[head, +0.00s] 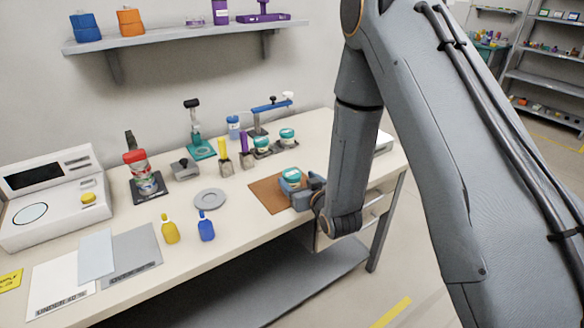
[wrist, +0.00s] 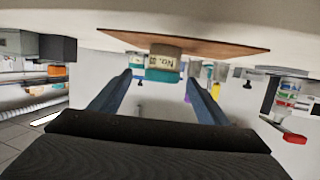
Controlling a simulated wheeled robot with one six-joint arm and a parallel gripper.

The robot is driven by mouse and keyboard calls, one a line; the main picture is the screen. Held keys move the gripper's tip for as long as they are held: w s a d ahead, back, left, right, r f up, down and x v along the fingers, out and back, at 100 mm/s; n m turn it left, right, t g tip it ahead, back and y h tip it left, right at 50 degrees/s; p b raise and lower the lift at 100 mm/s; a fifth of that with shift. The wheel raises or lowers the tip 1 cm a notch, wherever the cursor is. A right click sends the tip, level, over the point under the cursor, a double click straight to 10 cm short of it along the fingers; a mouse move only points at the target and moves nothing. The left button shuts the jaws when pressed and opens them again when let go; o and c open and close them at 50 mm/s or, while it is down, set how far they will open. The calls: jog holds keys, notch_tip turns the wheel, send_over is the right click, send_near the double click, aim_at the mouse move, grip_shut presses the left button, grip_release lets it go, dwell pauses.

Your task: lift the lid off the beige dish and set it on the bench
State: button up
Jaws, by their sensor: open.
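A small round dish stands on the brown mat (head: 268,195), with a teal lid (head: 291,173) on top. In the wrist view, which is upside down, its beige body (wrist: 165,56) carries a dark label, and the teal lid (wrist: 163,75) shows beneath it. My gripper (head: 299,189) is at the dish's near right side, low over the mat, and partly hides the dish. In the wrist view its two blue fingers (wrist: 158,80) are apart, with the lid seen between their tips. I cannot tell whether either finger touches it.
Two similar teal-lidded jars (head: 262,144) stand behind the mat, beside small holders with yellow and purple items. A grey round plate (head: 210,198) lies left of the mat. Yellow (head: 169,230) and blue (head: 206,228) bottles stand near the front edge. Bare bench (head: 235,240) lies right of them.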

aim_at(288, 170)
jog(key=shift+w+a, duration=0.35)
jog(key=shift+a, duration=0.15)
jog(key=shift+w+a+t+y, duration=0.15)
jog(key=shift+w+t+y, duration=0.15)
jog(key=shift+w, duration=0.05)
jog(key=shift+p+x, duration=1.4)
jog(key=shift+x, duration=2.05)
jog(key=shift+w, duration=0.1)
jog(key=shift+c, duration=0.4)
jog(key=c, duration=1)
